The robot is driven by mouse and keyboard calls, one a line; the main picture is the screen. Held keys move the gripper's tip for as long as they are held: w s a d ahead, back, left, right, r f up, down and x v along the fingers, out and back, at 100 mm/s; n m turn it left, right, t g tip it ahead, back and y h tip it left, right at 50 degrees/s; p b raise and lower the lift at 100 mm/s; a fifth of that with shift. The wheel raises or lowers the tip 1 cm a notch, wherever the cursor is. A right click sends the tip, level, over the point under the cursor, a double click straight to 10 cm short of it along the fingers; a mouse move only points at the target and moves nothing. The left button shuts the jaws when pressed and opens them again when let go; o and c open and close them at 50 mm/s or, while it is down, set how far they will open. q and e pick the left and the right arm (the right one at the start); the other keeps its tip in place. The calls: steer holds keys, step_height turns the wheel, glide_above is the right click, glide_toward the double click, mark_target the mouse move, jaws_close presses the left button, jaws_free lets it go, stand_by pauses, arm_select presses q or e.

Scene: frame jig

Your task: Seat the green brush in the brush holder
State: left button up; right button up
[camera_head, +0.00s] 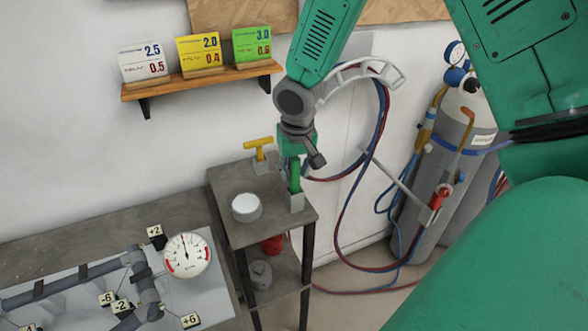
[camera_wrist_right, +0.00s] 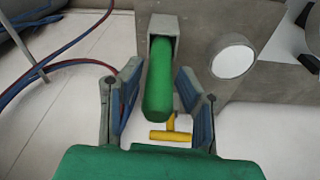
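The green brush (camera_head: 295,176) stands upright with its lower end in the grey square brush holder (camera_head: 295,202), at the right front of a small grey stand. In the wrist view the brush (camera_wrist_right: 158,85) runs from the mouth of the holder (camera_wrist_right: 164,24) toward the camera. My right gripper (camera_head: 300,158) is above the brush, pointing down. Its blue-padded fingers (camera_wrist_right: 158,88) are spread, one on each side of the brush, with visible gaps. How deep the brush sits is hidden. My left gripper is not in view.
On the stand (camera_head: 228,176) are a white round container (camera_head: 246,208) and a yellow T-handled tool (camera_head: 258,146) in a grey block. A bench with a gauge (camera_head: 186,255) and pipes is at lower left. Gas cylinders (camera_head: 440,165) and hoses stand to the right.

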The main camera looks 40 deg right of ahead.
steer(key=shift+o, duration=0.3)
steer(key=shift+r, duration=0.25)
step_height(320, 180, up, 11)
steer(key=s, duration=0.1)
steer(key=shift+s+a, duration=0.25)
steer(key=shift+a, duration=0.2)
steer(key=shift+r, duration=0.1)
